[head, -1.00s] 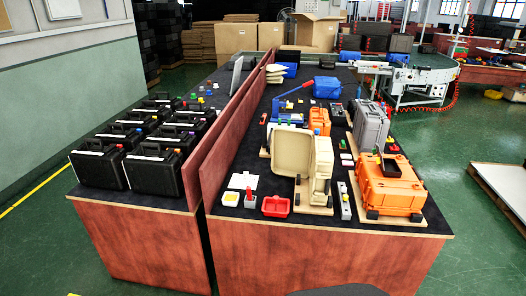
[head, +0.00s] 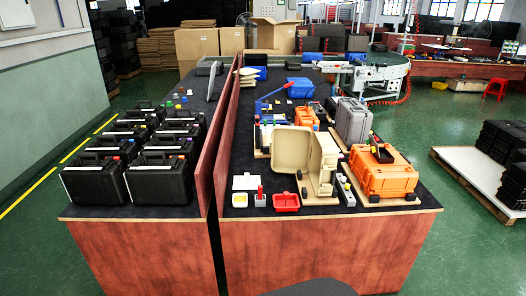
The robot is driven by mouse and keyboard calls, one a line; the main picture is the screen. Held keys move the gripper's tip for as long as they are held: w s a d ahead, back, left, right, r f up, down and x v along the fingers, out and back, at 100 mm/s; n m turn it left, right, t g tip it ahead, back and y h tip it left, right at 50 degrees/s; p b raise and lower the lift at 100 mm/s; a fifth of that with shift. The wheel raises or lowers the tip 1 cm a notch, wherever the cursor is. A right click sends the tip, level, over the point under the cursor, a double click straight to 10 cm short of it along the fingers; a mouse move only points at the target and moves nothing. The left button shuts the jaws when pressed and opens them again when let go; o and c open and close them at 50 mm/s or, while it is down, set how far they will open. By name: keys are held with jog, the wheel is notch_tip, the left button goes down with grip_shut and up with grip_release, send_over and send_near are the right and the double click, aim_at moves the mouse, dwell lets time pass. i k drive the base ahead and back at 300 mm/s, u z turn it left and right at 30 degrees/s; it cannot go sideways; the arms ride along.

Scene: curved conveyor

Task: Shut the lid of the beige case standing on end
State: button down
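The beige case (head: 325,158) stands on end on a wooden board near the front of the right-hand table. Its lid (head: 289,150) is open and swung out to the left, with the hollow inside of the lid facing the front. The inside of the case body is mostly hidden from this angle. My gripper is not in the head view, so its state and its place relative to the case do not show.
An orange case (head: 384,175) stands right of the beige case, with a grey case (head: 352,120) behind. A red tray (head: 286,202) lies in front of the lid. A wooden divider (head: 223,130) separates off several black cases (head: 158,178).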

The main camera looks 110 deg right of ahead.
aim_at(290, 146)
jog(key=z, duration=0.05)
jog(key=i, duration=0.6)
jog(key=z, duration=3.95)
